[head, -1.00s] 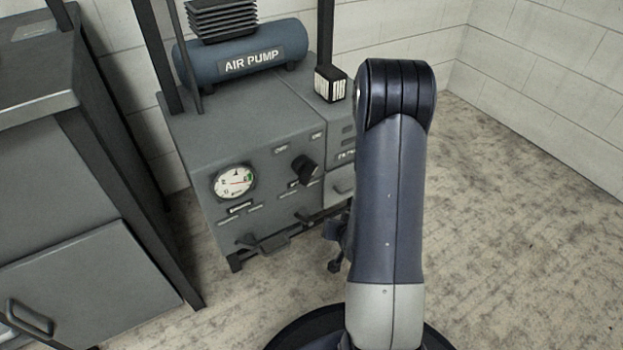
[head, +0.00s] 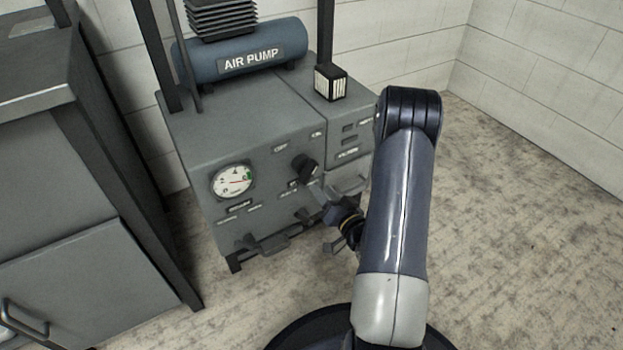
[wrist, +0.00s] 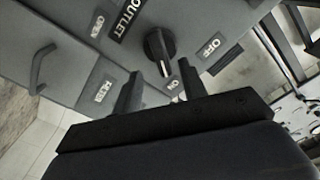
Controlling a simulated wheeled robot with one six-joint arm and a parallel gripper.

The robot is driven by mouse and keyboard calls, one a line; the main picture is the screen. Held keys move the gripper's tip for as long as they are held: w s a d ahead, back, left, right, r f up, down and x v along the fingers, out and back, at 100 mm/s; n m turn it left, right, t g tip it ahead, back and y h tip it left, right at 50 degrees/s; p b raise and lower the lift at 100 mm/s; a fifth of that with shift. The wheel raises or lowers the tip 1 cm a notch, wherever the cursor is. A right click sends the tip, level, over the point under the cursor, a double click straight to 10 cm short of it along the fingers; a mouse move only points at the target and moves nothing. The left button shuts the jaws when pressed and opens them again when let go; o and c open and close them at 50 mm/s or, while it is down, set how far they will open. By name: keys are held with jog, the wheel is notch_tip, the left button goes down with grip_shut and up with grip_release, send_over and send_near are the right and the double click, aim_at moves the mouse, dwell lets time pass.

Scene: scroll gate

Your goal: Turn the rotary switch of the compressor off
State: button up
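The rotary switch (head: 304,166) is a black knob on the front of the grey compressor cabinet (head: 215,135). In the wrist view the knob (wrist: 158,45) has a white pointer line turned toward the ON label (wrist: 172,84). The OFF label (wrist: 208,47) lies to the right of the knob. My gripper (head: 322,196) is in front of the panel, just below and right of the knob. In the wrist view its two fingers (wrist: 160,72) are spread apart, with the knob beyond and between their tips. Nothing is held, and contact with the knob cannot be told.
A round gauge (head: 233,180) sits left of the knob. A blue tank marked AIR PUMP (head: 250,62) and a small black-and-white box (head: 330,82) are on top of the cabinet. A grey workbench (head: 60,190) stands at left. The floor at right is clear.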

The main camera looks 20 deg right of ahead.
aim_at(311, 177)
jog(key=w, duration=0.2)
jog(key=w+b, duration=0.1)
jog(key=w, duration=0.1)
jog(key=w+a, duration=0.1)
jog(key=w, duration=0.1)
jog(key=shift+w, duration=0.4)
grip_shut()
